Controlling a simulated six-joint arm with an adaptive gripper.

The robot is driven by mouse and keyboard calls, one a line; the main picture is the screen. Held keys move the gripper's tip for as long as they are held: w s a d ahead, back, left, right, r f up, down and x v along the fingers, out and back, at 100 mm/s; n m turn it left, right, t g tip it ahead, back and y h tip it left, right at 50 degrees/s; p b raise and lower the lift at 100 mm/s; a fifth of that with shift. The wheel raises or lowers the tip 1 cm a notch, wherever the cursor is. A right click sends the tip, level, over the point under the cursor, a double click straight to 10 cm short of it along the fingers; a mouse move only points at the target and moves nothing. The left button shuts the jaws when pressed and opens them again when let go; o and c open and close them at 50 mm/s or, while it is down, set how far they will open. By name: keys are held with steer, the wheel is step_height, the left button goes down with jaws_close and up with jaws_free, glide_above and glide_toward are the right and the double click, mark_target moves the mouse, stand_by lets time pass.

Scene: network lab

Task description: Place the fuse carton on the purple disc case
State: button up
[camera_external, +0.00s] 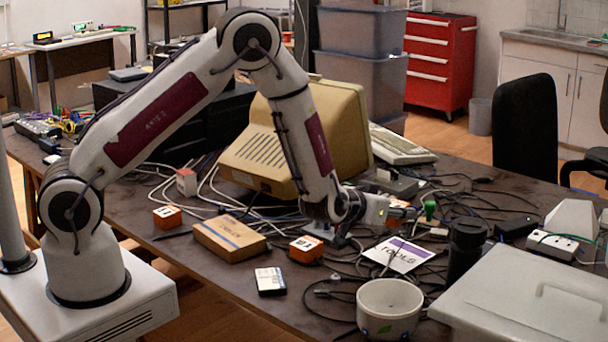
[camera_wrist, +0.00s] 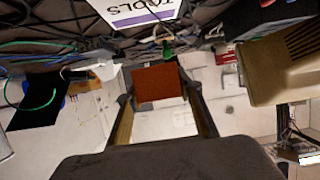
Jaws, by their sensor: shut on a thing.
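My gripper (camera_external: 398,212) is stretched out sideways above the cluttered table, pointing right in the external view. In the wrist view my gripper (camera_wrist: 160,98) has its fingers on either side of an orange-brown box, which I take as the fuse carton (camera_wrist: 158,84), and is shut on it. In the external view the carton is small and hard to make out at the fingertips. A flat white case with a purple band and the word TOOLS, likely the purple disc case (camera_external: 397,256), lies on cables below the gripper. It also shows in the wrist view (camera_wrist: 138,12), with its top cut off.
A white pot (camera_external: 389,309) stands in front; a black cylinder (camera_external: 466,250) stands right. A beige monitor (camera_external: 330,125) is behind. Cables cover much of the table.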

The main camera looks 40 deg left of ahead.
glide_above(391, 257)
steer(key=shift+f, duration=2.8)
steer(key=shift+s+f, duration=0.1)
steer(key=shift+f, duration=1.75)
steer(key=shift+f, duration=0.2)
steer(key=o, duration=1.2)
steer(key=shift+c, duration=0.2)
steer(key=shift+r, duration=0.2)
steer(key=shift+v, duration=6)
steer(key=shift+r, duration=0.1)
